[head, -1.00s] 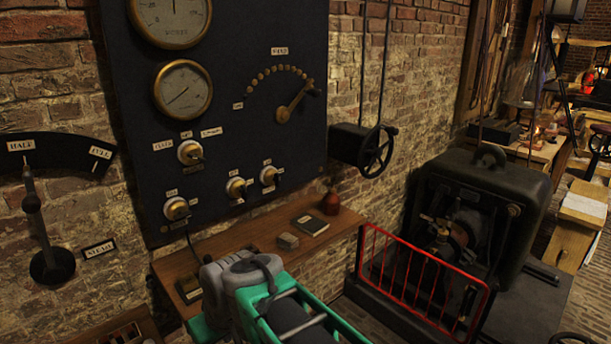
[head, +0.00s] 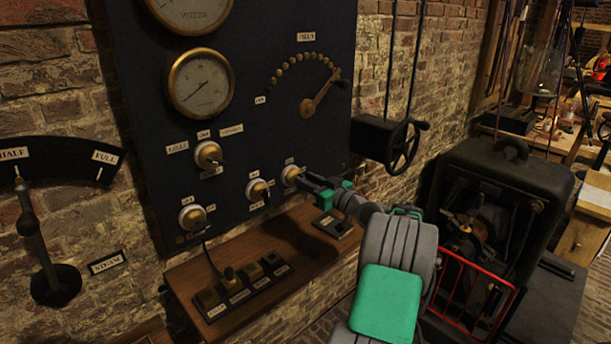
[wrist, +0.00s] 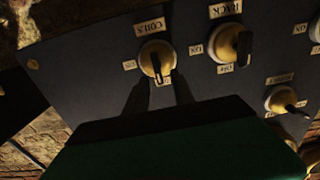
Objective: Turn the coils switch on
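The coils switch (head: 290,175) is the rightmost brass knob low on the dark panel. In the wrist view the coils switch (wrist: 157,58) has a dark lever and sits under a COILS label (wrist: 149,27), with small labels beside and below it. My gripper (head: 305,181) is at this switch, reaching in from the right. In the wrist view my gripper (wrist: 160,87) shows two dark fingers, spread apart, with their tips close to either side of the lever. I cannot tell whether they touch it. The lower label is partly covered.
The rack switch (wrist: 232,42) is close beside it, with another knob (wrist: 285,100) nearby. Below the panel is a wooden shelf (head: 185,270) with a row of keys (head: 240,285). A handwheel (head: 403,146) hangs to the right, above a red guard rail (head: 478,285).

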